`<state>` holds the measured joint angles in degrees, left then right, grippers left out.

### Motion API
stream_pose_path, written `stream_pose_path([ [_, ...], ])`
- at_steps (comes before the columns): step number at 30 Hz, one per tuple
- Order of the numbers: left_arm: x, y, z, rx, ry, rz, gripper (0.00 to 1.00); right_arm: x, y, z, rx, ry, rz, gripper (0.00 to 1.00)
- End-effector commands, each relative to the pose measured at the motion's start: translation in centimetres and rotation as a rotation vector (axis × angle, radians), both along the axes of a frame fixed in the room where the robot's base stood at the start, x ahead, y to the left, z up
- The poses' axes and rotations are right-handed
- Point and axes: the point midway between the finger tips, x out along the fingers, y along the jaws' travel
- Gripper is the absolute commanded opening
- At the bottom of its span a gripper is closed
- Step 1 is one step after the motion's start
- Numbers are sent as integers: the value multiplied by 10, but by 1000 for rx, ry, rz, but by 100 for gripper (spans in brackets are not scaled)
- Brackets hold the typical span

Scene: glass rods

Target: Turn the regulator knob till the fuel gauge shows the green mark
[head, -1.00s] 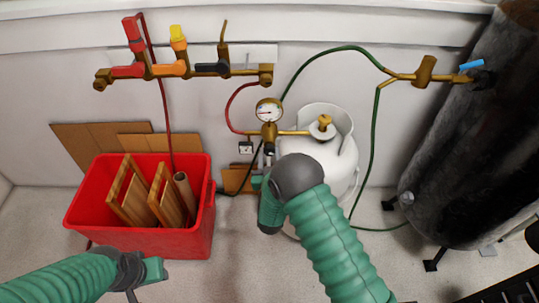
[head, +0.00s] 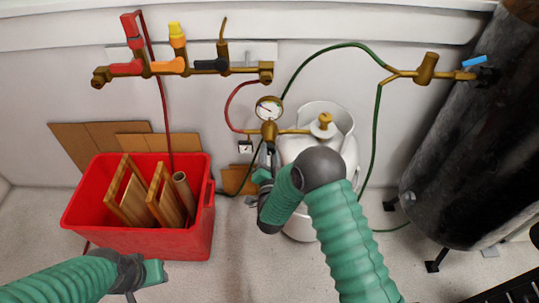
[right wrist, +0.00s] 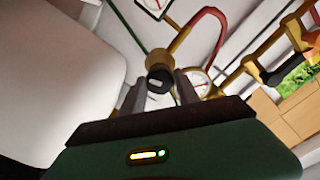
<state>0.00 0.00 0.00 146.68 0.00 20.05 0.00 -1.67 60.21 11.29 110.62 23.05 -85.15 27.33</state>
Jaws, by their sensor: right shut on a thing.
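The round dial gauge (head: 268,109) stands on the brass regulator (head: 269,131) beside the white gas cylinder (head: 310,170). Its face also shows in the right wrist view (right wrist: 197,81), partly behind a finger; its colour marks are too small to read. The dark regulator knob (right wrist: 158,80), with a pale mark on its end, sits between the fingers in the right wrist view. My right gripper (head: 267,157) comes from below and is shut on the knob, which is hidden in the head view. My left gripper (head: 152,272) is low at left, away from the regulator; its jaws are unclear.
A red crate (head: 138,241) with wooden pieces stands at left. A small square gauge (head: 245,147) hangs left of the regulator. A red hose (head: 227,104) and a green hose (head: 375,130) run nearby. A brass manifold (head: 240,70) is on the wall; a dark tank (head: 440,130) stands right.

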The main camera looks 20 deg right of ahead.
Motion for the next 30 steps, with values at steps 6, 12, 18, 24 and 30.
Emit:
stream_pose_path([
  [6,0,0,-7,0,0,0,36,-1,0,-5,199,-49,0,0],
  [12,0,0,-12,0,0,0,36,-1,-1,-5,381,-101,-3,0],
  [18,0,0,-17,0,0,0,36,-2,-1,-6,563,-153,-3,0],
  [24,0,0,-21,0,0,0,36,-2,-1,-7,740,-202,-4,0],
  [30,0,0,-25,0,0,0,36,-2,-1,-7,887,-243,-6,0],
])
